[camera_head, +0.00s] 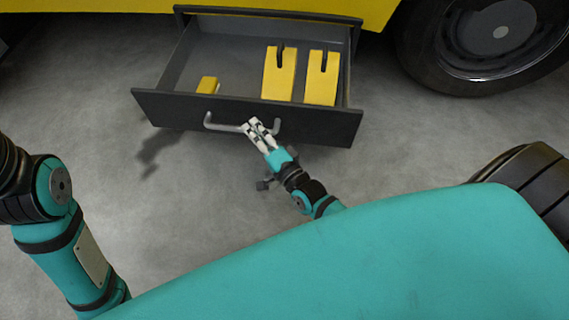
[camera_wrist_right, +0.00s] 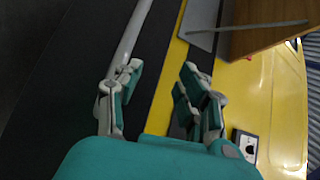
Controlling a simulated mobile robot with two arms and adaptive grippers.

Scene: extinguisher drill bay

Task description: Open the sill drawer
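The sill drawer (camera_head: 330,128) is a dark grey box under the yellow vehicle body, and it stands pulled well out. Its grey bar handle (camera_head: 222,127) runs across the front panel. My right gripper (camera_head: 258,127) is at the right part of this handle. In the right wrist view, the fingers of my right gripper (camera_wrist_right: 160,85) are spread apart. The handle (camera_wrist_right: 133,30) passes at the left finger there, and I see no bar gripped between the fingers. Whether they touch is unclear. My left arm shows at the left edge, but its gripper is out of view.
Inside the drawer are two yellow wedge-shaped blocks (camera_head: 279,77) (camera_head: 321,82) with dark slots or grips, and a smaller yellow block (camera_head: 207,85). A black tire (camera_head: 445,60) stands at upper right. The grey floor (camera_head: 90,110) left of the drawer is clear.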

